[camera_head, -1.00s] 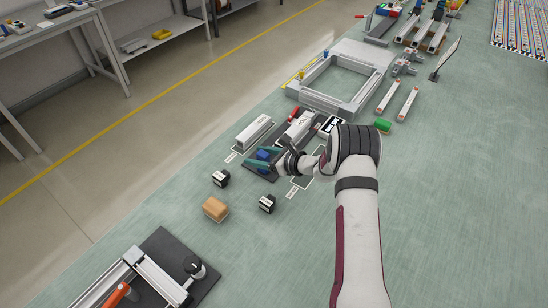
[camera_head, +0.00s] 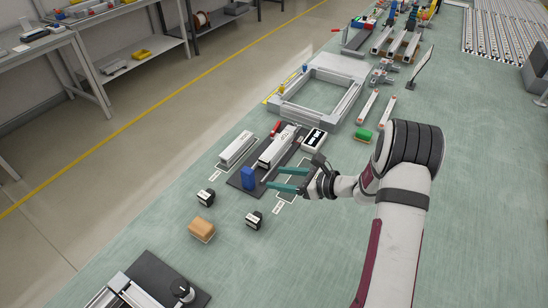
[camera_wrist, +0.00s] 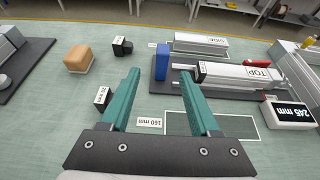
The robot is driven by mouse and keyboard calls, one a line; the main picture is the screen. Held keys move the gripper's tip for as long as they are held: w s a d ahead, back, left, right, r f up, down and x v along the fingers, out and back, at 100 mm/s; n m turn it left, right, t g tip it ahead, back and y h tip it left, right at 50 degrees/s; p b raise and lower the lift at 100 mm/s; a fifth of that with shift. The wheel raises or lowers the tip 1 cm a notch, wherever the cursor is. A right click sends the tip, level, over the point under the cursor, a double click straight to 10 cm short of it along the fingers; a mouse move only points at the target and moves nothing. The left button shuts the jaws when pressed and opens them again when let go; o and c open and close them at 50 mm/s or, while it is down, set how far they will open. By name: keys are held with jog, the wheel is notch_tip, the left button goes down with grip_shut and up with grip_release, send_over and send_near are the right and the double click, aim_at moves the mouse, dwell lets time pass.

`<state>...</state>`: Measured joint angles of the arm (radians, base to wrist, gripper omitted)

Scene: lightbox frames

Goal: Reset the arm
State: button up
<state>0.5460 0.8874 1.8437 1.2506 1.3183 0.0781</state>
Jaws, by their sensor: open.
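My gripper (camera_head: 277,177) is open and empty above the green bench, with its two teal fingers pointing left. In the wrist view my gripper (camera_wrist: 160,74) shows its fingers spread, with bare bench between them. A blue block (camera_head: 248,177) stands upright on the dark base plate (camera_head: 236,181), beyond the fingertips and apart from them. The blue block also shows in the wrist view (camera_wrist: 162,61), at the end of a white bar marked TOP (camera_wrist: 240,74). An outlined empty patch (camera_wrist: 212,125) lies below the right finger.
Two small black blocks (camera_head: 206,197) (camera_head: 254,220) and a tan block (camera_head: 202,230) stand on the near bench. Another white bar (camera_head: 237,149) and a display reading 245 mm (camera_wrist: 289,115) flank the plate. A grey frame (camera_head: 290,112) lies farther back.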

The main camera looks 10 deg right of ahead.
jog(key=s+a+r+n+g, duration=0.8)
jog(key=s+a+r+n, duration=0.4)
jog(key=s+a, duration=0.3)
jog(key=s+d+n+h, duration=0.3)
jog(key=s+n, duration=0.1)
jog(key=s, duration=0.6)
jog(key=s+d+n+g+h, duration=0.1)
jog(key=s+d+n+h, duration=0.2)
jog(key=s, duration=0.7)
jog(key=shift+r+n+g+h, duration=0.15)
jog(key=shift+n+g+h, duration=0.15)
jog(key=shift+n+h, duration=0.7)
